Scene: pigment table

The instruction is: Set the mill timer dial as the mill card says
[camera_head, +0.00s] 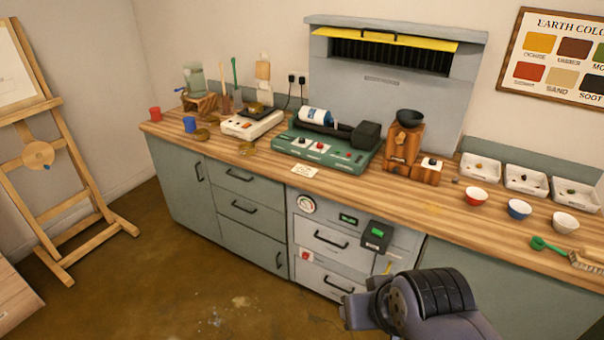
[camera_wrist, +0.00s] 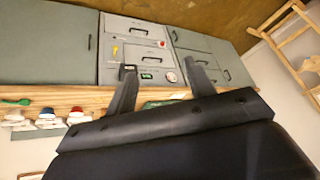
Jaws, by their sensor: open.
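The green mill (camera_head: 322,152) stands on the wooden counter, with a white and blue jar (camera_head: 315,115) lying on top. Small knobs (camera_head: 302,142) and a red button (camera_head: 320,146) are on its front; I cannot tell which knob is the timer dial or how it is set. A small white card (camera_head: 305,170) lies on the counter in front of the mill; its writing is too small to read. My gripper (camera_wrist: 160,66) is open and empty in the wrist view, its two fingers apart and pointing at the cabinet fronts. In the head view my arm is low at right, far from the mill.
A scale (camera_head: 252,123) stands left of the mill, a wooden grinder (camera_head: 406,140) right of it. Bowls (camera_head: 519,208) and white trays (camera_head: 525,180) line the right of the counter (camera_head: 420,203). An easel (camera_head: 60,150) stands at left. The floor (camera_head: 180,270) before the cabinets is clear.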

